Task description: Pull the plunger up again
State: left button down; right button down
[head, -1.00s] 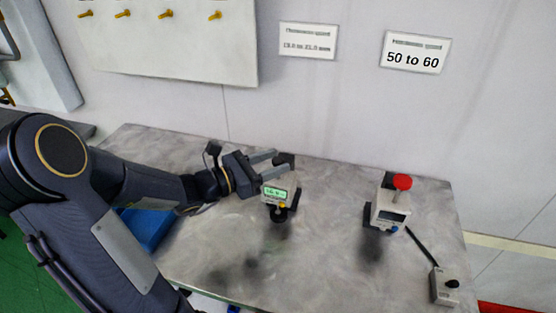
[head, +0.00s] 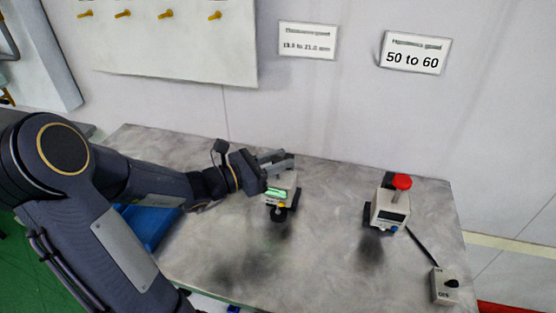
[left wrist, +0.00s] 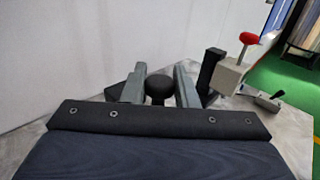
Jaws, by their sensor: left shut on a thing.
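The thickness gauge (head: 281,203), a small pale device with a green display and a yellow button, stands on the table at mid picture. Its black round plunger knob shows in the left wrist view (left wrist: 159,85), between the two grey fingers. My left gripper (head: 279,159) reaches in from the left, just above the gauge, and is shut on the plunger knob. In the head view the fingers hide the knob and the hand covers part of the gauge's top; the display figures cannot be read. My right gripper is not in view.
A hardness tester (head: 388,212) with a red knob (head: 402,182) stands to the right, cabled to a small switch box (head: 444,286). A blue bin (head: 150,229) lies left, under my arm. The middle front of the grey table (head: 310,270) is clear.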

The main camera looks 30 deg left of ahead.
pick_arm(q)
jog(key=shift+r+p, duration=0.8)
jog(key=shift+r, duration=0.15)
jog(key=shift+f, duration=0.15)
jog(key=c, duration=1.2)
grip_release()
jog(key=v, duration=0.8)
jog(key=shift+b, duration=0.35)
jog(key=shift+w, duration=0.15)
